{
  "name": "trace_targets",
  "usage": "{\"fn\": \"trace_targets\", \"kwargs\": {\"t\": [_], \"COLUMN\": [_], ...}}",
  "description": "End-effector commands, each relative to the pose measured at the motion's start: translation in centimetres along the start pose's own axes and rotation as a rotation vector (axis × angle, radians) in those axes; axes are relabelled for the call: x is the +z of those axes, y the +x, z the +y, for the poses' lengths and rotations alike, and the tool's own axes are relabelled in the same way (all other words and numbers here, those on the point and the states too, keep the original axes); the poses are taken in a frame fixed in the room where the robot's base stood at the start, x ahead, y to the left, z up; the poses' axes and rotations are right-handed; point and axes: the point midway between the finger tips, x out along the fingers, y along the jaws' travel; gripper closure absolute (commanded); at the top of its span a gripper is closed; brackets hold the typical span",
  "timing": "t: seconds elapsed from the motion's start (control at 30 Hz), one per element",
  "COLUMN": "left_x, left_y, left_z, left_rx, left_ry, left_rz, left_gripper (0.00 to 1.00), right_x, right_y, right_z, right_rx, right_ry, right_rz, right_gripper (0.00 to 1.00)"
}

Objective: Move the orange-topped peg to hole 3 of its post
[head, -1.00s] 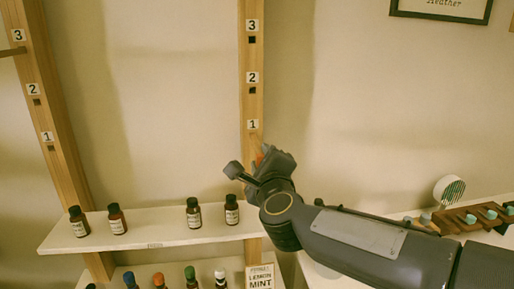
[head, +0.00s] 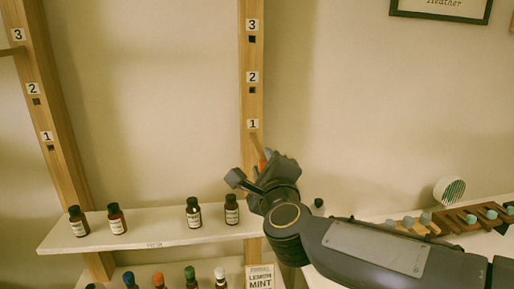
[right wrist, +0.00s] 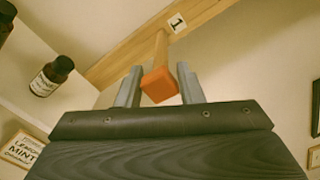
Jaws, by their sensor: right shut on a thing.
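The peg has a pale wooden shaft and an orange top (right wrist: 160,84); it also shows at my right gripper in the head view (head: 262,161). My right gripper (head: 268,164) is shut on the peg, with a finger on each side of the orange top in the right wrist view. The shaft points at the right-hand wooden post (head: 252,105), just below label 1 (head: 253,124). I cannot tell whether its tip is in hole 1 or just clear of it. Hole 2 (head: 252,90) and hole 3 (head: 252,40) are empty. My left gripper is not in view.
A shelf (head: 160,238) with several dark bottles crosses low in front of the posts. A left post (head: 62,165) has a peg (head: 10,51) at its hole 3. A LEMON MINT card (head: 260,278) stands below.

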Motion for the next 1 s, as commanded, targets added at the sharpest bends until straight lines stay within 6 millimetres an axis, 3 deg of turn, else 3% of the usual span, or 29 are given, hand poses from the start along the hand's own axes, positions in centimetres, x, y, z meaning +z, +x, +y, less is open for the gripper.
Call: {"fn": "trace_targets", "kwargs": {"t": [1.0], "left_x": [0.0], "left_y": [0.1], "left_z": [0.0], "left_rx": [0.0], "left_ry": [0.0], "left_rz": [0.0], "left_gripper": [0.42], "right_x": [0.1], "right_y": [-4.1], "right_z": [0.0], "right_rx": [0.0], "right_ry": [0.0], "right_rz": [-0.001], "right_gripper": [0.89]}}
